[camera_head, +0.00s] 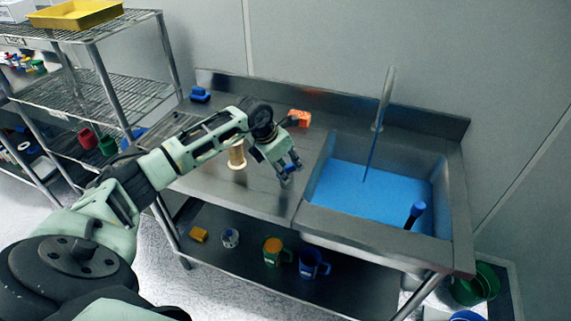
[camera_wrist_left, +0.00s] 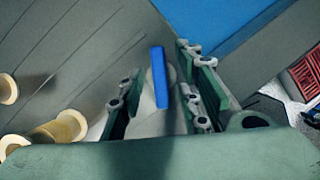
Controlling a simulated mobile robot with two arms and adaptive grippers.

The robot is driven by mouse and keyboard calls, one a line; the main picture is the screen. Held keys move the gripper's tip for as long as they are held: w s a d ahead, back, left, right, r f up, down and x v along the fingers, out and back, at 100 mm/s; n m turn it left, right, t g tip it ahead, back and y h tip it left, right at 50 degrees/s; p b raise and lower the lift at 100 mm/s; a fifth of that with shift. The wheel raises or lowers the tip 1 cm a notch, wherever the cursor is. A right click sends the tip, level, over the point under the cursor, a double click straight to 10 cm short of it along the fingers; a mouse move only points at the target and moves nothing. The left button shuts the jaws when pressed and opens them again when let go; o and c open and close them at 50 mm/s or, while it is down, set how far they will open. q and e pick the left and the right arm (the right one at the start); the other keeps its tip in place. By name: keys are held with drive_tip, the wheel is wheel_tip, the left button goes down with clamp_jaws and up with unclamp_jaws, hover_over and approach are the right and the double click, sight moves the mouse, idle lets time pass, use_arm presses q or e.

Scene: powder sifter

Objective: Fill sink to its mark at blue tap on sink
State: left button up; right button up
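The sink (camera_head: 449,195) stands at the right of the counter and holds bright blue liquid (camera_head: 360,195). A tall grey spout (camera_head: 388,95) rises behind it, and a thin dark blue stream (camera_head: 371,155) runs down into the liquid. A dark blue upright piece (camera_head: 415,213) shows at the sink's front right. I cannot make out a fill mark. My left gripper (camera_head: 289,168) is over the counter, left of the sink. In the left wrist view its fingers (camera_wrist_left: 160,95) are apart, with a narrow blue bar (camera_wrist_left: 158,78) between them, seemingly touching neither. My right gripper is out of view.
A wooden spool-like piece (camera_head: 237,156), an orange block (camera_head: 299,118) and a blue object (camera_head: 200,94) are on the counter. Several mugs and small items sit on the shelf below.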

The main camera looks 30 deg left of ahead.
use_arm(q)
drive_tip(key=c, duration=0.5)
clamp_jaws()
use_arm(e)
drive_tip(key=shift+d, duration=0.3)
